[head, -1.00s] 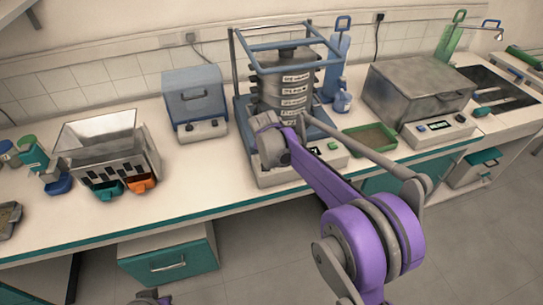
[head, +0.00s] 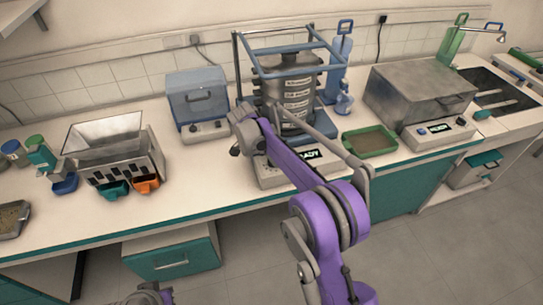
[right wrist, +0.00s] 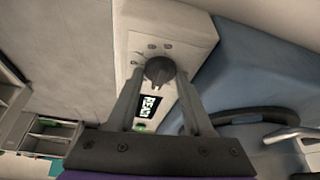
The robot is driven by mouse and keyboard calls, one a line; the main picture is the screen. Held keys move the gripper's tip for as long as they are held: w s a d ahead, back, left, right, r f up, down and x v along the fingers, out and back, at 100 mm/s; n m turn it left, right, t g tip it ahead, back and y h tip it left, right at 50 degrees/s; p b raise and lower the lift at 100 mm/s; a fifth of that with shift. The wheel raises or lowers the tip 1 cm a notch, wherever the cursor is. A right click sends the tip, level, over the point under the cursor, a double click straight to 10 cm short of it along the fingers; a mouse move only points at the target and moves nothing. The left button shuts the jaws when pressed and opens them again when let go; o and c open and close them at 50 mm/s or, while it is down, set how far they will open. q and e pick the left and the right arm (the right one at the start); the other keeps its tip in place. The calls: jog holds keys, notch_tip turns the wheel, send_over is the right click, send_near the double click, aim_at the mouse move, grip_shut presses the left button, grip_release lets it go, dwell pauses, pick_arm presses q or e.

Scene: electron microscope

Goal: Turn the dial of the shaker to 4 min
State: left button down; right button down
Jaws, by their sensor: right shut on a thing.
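The shaker (head: 268,177) stands in the middle of the bench with a stack of grey sieves (head: 290,95) inside a blue-topped frame. Its front panel display (head: 308,155) reads READY. In the right wrist view the dark round dial (right wrist: 158,70) sits on the pale panel, beside the lit display (right wrist: 150,107). My right gripper (right wrist: 160,76) is shut on the dial, one finger on each side. In the head view my right gripper (head: 238,148) is at the left end of the panel, and my arm hides the dial there.
A blue-grey box device (head: 197,95) stands left of the shaker. A green tray (head: 369,142) and a large grey lidded device (head: 420,90) stand to the right. A metal hopper unit (head: 110,145) with small bins is further left. The front bench strip is clear.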

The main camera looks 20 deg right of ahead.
pick_arm(q)
jog(key=shift+w+r+p, duration=0.15)
jog(key=shift+r+p, duration=0.3)
jog(key=shift+r, duration=0.15)
jog(key=shift+w+r+p, duration=0.15)
jog(key=shift+r+p, duration=0.25)
jog(key=shift+r, duration=0.2)
pick_arm(e)
jog(key=m+g, duration=0.1)
jog(key=m, duration=0.3)
jog(key=shift+w+m+g, duration=0.2)
jog(key=shift+m+g, duration=0.2)
pick_arm(q)
jog(key=shift+r, duration=0.1)
pick_arm(e)
jog(key=shift+c, duration=1.5)
grip_release()
pick_arm(q)
jog(key=shift+w+r+p, duration=0.25)
jog(key=shift+r+p, duration=0.35)
jog(key=shift+r, duration=0.15)
pick_arm(e)
jog(key=v, duration=1.1)
jog(key=shift+d, duration=0.15)
